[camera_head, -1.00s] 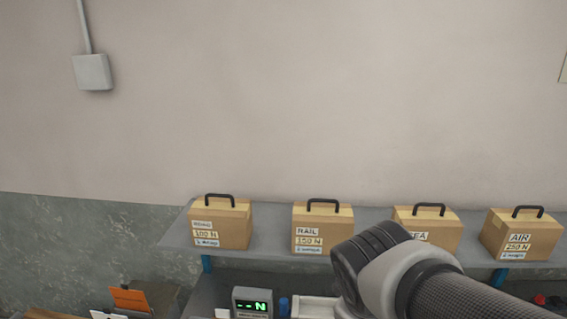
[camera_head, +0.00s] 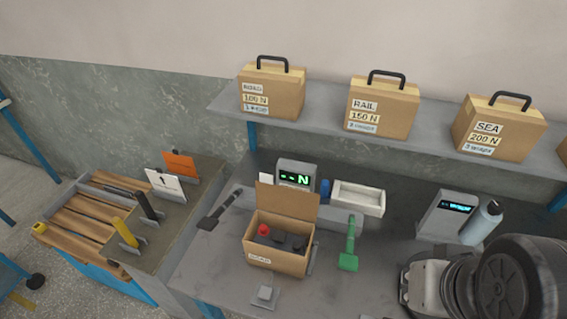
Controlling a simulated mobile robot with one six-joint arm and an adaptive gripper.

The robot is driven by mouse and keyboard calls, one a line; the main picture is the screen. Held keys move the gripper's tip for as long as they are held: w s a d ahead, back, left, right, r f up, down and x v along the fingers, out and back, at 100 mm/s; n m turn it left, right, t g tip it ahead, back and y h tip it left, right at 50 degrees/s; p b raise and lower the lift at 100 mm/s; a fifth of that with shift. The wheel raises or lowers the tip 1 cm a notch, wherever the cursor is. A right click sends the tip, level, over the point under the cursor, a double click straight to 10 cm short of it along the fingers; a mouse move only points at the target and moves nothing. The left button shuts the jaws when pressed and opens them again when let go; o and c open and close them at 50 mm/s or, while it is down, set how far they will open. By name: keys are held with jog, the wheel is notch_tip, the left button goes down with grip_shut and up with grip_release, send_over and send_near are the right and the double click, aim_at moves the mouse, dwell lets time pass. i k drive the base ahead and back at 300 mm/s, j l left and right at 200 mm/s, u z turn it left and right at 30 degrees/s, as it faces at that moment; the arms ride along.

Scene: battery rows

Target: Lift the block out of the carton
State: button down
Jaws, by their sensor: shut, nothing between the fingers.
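An open carton (camera_head: 279,262) stands on the grey bench with its back flap raised. Inside it are several dark blocks (camera_head: 279,239) and a red round piece (camera_head: 263,230) at the left. Which one is the block, and how deep they sit, I cannot tell. My arm fills the lower right corner, to the right of the carton and apart from it. The fingers of my gripper do not show.
A lit display (camera_head: 296,175) and a white tray (camera_head: 358,198) are behind. Handled boxes (camera_head: 382,107) line the shelf. A small grey piece (camera_head: 265,293) lies in front.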

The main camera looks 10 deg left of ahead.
aim_at(286, 242)
jog(key=j+z, duration=0.8)
jog(key=j, duration=0.2)
jog(key=k+j+z, duration=0.1)
jog(key=j+z, duration=0.3)
jog(key=j, duration=0.1)
